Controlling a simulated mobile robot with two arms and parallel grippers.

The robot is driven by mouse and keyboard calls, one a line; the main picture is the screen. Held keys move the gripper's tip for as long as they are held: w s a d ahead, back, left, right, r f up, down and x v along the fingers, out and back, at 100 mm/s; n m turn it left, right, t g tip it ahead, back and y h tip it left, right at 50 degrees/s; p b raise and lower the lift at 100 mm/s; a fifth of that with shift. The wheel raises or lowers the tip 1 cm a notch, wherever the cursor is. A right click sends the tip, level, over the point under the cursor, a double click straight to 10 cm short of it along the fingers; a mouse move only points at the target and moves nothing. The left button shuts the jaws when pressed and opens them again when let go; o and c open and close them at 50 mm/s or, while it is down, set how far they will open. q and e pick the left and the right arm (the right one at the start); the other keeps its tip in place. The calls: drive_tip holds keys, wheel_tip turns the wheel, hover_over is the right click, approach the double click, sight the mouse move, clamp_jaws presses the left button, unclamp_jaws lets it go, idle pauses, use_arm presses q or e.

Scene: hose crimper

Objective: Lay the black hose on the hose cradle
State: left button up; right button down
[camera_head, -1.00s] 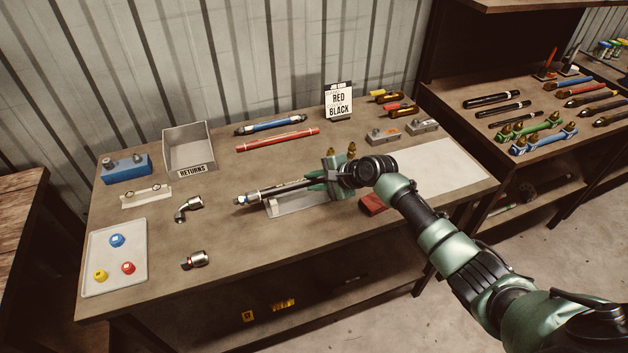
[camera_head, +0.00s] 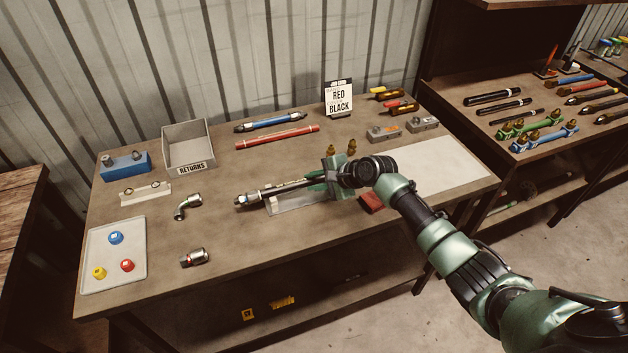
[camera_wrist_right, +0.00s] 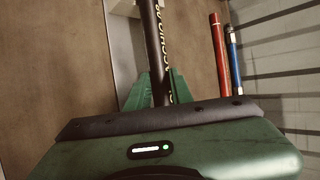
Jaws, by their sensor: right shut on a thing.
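The black hose (camera_head: 266,193) has light lettering and a silver fitting at its left end. My right gripper (camera_head: 318,181) is shut around it near its right part. In the right wrist view the hose (camera_wrist_right: 152,45) runs between the green fingers (camera_wrist_right: 153,90). A low pale grey piece (camera_head: 291,206), which looks like the hose cradle, lies directly beneath the hose. I cannot tell whether the hose touches it. The hose's right end is hidden by my gripper and wrist. My left gripper is out of view.
A red hose (camera_head: 277,137) and a blue hose (camera_head: 270,123) lie behind. An elbow fitting (camera_head: 187,206) and a short fitting (camera_head: 194,257) lie left. Brass fittings (camera_head: 351,147) stand just behind my gripper; a red block (camera_head: 371,203) is in front. The front middle of the table is clear.

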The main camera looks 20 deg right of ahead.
drive_tip(key=c, duration=1.2)
unclamp_jaws()
drive_tip(key=shift+o, duration=0.2)
drive_tip(key=shift+f, duration=0.15)
